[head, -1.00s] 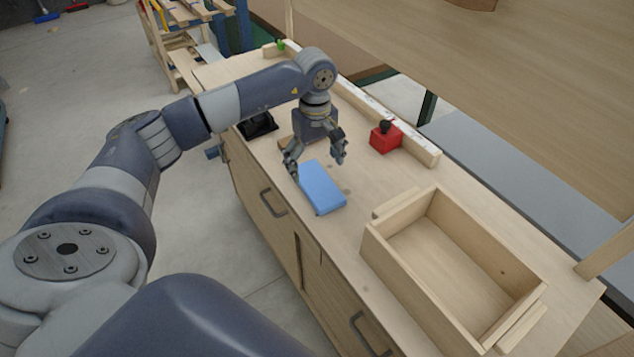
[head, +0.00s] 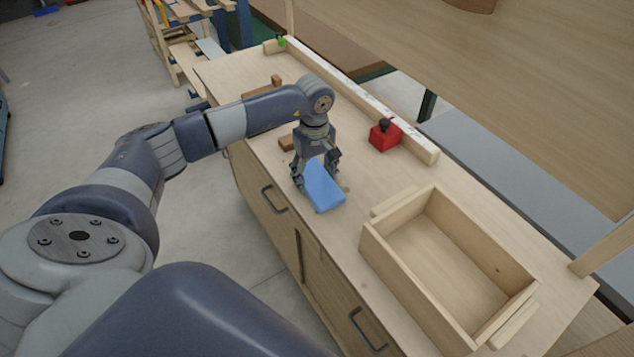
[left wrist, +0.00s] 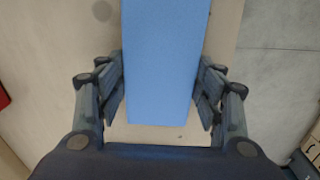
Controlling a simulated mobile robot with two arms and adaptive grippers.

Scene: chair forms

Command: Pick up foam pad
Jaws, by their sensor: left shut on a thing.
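The blue foam pad (head: 325,190) is on the workbench top (head: 385,267), near its left edge in the head view. My left gripper (head: 318,182) is over the pad's far end, pointing down, with its fingers shut on the pad's two sides. In the left wrist view the pad (left wrist: 161,65) runs up from between the fingers of the gripper (left wrist: 166,95) and out of the top of the picture. Whether the pad touches the bench or is slightly raised I cannot tell. My right gripper is not in view.
An open wooden box (head: 400,268) stands on the bench to the right of the pad. A red block with a black knob (head: 384,135) sits by the back rail (head: 350,98). Small wood pieces (head: 287,142) lie behind the gripper. Bench space between pad and box is clear.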

